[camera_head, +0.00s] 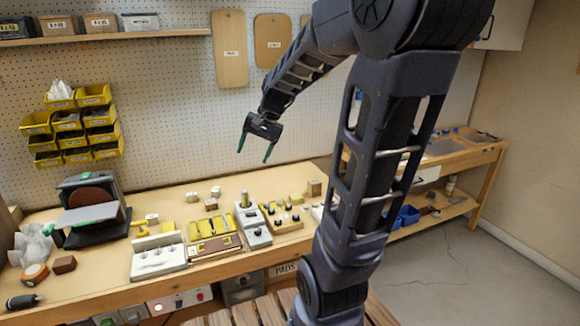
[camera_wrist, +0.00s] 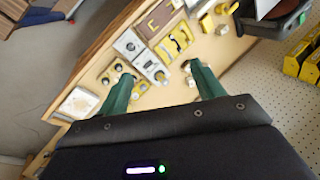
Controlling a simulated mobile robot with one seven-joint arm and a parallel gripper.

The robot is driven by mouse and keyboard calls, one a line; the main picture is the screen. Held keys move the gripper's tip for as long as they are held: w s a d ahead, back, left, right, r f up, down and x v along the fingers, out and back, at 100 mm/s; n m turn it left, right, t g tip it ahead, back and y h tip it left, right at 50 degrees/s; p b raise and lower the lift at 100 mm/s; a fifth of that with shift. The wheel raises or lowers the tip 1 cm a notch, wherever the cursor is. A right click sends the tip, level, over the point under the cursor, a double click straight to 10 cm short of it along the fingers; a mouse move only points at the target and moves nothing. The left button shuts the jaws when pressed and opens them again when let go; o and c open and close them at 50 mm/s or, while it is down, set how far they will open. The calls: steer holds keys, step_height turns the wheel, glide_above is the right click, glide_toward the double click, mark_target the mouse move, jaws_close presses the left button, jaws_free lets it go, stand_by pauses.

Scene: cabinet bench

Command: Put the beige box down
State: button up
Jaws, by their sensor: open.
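My gripper (camera_head: 254,155) is raised above the bench, in front of the pegboard. Its two green fingers are spread apart, with nothing between them. In the wrist view the gripper (camera_wrist: 160,70) has open fingers, with the bench far beyond the tips. The wooden bench (camera_head: 170,202) spans the lower left of the head view. My arm hides part of its right side.
Control blocks and yellow parts crowd the bench's middle, including a white switch panel (camera_head: 158,262). A sander (camera_head: 92,205) stands at the left. Yellow bins (camera_head: 75,125) hang on the pegboard. A shelf (camera_head: 100,38) holds labelled boxes. Bare bench shows along the back.

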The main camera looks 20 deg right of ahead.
steer(key=s+d+n+t+h, duration=0.1)
steer(key=s+d+n+h, duration=0.1)
steer(key=s, duration=0.5)
steer(key=s+d+n+t+h, duration=0.1)
steer(key=s+d+n+h, duration=0.1)
steer(key=s, duration=0.6)
steer(key=shift+s+d+r+n+t, duration=0.3)
steer(key=shift+d+n, duration=0.2)
steer(key=shift+d, duration=0.2)
steer(key=shift+c, duration=0.2)
stand_by(0.5)
steer(key=shift+c, duration=1)
steer(key=shift+w, duration=0.1)
